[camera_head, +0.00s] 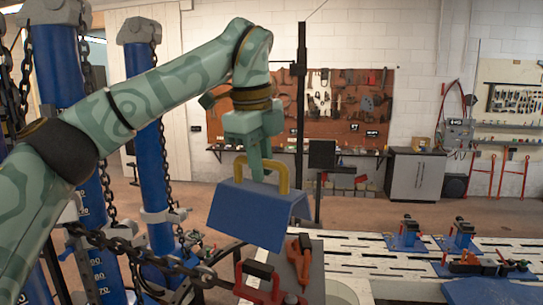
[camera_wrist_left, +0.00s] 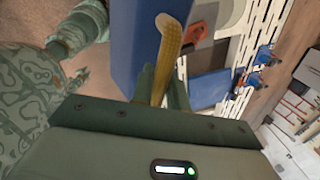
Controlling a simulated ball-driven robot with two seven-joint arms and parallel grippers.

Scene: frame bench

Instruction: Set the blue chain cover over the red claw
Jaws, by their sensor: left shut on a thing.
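The blue chain cover (camera_head: 258,212) is a folded blue plate with a yellow handle (camera_head: 283,176) on top. My left gripper (camera_head: 262,172) is shut on that handle and holds the cover in the air, slightly tilted. In the left wrist view the cover (camera_wrist_left: 137,45) and handle (camera_wrist_left: 168,50) rise from between the fingers (camera_wrist_left: 163,90). The red claw (camera_head: 262,287) is low in the head view at the end of a dark chain, below the cover and apart from it. Its lower part is cut off by the picture edge. My right gripper is not in view.
An orange-red tool (camera_head: 303,262) lies on a grey plate beside the claw. Blue towers (camera_head: 150,130) with hanging chains stand at the left. The white slotted bench (camera_head: 350,250) extends right, with several small blue-based clamps (camera_head: 407,237) on it.

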